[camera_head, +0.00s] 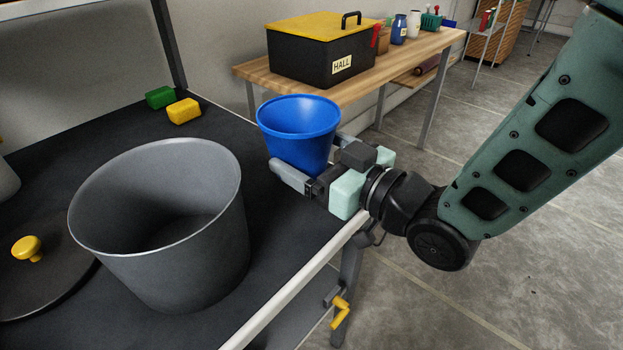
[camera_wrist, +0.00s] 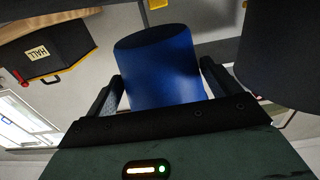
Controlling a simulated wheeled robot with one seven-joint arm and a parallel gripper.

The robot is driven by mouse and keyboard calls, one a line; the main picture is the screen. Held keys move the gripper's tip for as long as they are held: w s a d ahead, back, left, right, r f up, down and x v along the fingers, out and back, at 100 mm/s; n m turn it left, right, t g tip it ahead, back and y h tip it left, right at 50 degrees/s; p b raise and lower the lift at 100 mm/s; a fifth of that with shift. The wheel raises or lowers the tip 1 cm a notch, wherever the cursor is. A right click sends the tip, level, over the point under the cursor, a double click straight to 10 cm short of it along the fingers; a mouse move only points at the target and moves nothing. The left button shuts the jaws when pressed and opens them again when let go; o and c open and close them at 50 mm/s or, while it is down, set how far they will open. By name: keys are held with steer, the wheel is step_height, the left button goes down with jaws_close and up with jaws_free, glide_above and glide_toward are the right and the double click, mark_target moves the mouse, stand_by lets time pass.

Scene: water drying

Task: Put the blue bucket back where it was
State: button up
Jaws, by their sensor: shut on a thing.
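The blue bucket (camera_head: 296,140) is upright with its open rim up, at the right edge of the dark-topped table (camera_head: 262,232). My gripper (camera_head: 301,168) is shut on it, one finger on each side. In the wrist view the bucket (camera_wrist: 163,72) fills the space between my two fingers (camera_wrist: 162,88). The bucket's base is partly hidden behind my near finger, so I cannot tell whether it touches the tabletop. The inside that shows is blue and looks empty.
A large grey bin (camera_head: 190,250) stands left of the bucket. A green block (camera_head: 160,97), a yellow block (camera_head: 184,111) and a round lid with a yellow knob (camera_head: 27,248) lie on the table. A wooden bench (camera_head: 425,50) behind holds a black box with yellow lid (camera_head: 318,55).

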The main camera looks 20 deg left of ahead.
mark_target(313, 175)
steer(key=shift+f+b, duration=0.4)
steer(key=shift+f, duration=1.65)
steer(key=shift+f, duration=0.15)
steer(key=o, duration=0.9)
steer(key=p+v, duration=0.1)
steer(key=v, duration=0.2)
steer(key=p+v, duration=0.2)
steer(key=v, duration=0.1)
steer(key=r+p+v, duration=0.1)
steer(key=p+v, duration=0.1)
steer(key=v, duration=0.1)
steer(key=shift+d, duration=0.3)
